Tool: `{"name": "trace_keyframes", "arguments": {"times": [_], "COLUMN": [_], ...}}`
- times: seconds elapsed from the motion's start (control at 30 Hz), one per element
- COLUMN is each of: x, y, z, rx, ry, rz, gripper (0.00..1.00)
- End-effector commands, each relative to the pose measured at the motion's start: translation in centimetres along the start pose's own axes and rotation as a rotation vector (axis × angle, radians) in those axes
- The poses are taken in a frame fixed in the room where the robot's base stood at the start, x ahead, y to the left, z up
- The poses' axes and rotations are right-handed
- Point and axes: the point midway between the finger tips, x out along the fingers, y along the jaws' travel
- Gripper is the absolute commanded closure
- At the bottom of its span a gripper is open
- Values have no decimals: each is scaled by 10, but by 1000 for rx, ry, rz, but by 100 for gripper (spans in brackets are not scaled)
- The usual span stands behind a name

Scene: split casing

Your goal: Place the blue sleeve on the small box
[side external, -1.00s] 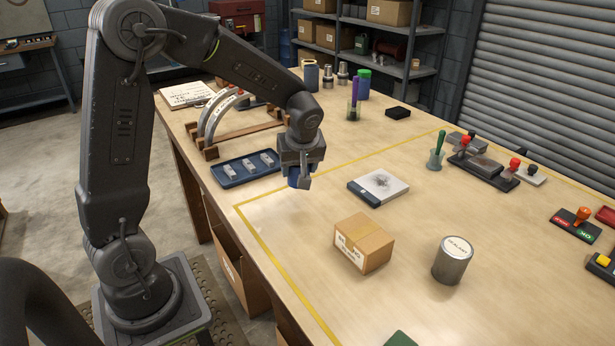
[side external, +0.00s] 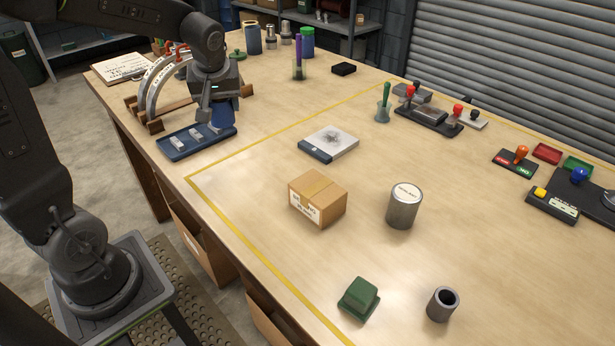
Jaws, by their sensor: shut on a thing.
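My gripper (side external: 218,113) is shut on the blue sleeve (side external: 228,113), which shows below the gripper body and is partly hidden by a finger. They overlap the far right end of the dark blue tray in the picture; I cannot tell how high they are held. The small box (side external: 318,198), closed brown cardboard with a white label, sits on the table, right of and nearer than the gripper. Its top is bare.
The blue tray (side external: 174,154) holds small metal pieces. A pad with a white top (side external: 333,139), a grey can (side external: 404,206), a green block (side external: 359,299) and a grey tube (side external: 442,304) stand around the box. Curved pieces on a wooden rack (side external: 155,125) stand behind the tray.

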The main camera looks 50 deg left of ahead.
Motion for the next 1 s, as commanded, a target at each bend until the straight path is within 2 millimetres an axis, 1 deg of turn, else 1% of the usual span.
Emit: {"name": "trace_keyframes", "arguments": {"times": [0.03,0.1,0.2,0.3,0.43,0.57,1.0], "x": [-13,-26,-46,-62,-75,-77,-52], "y": [16,35,57,74,86,97,156], "z": [7,19,36,51,65,77,148], "rx": [76,183,326,443,538,578,581], "ry": [7,5,7,10,13,12,11], "rz": [38,81,140,188,227,241,242], "gripper": [97,97,97,97,97,97,97]}}
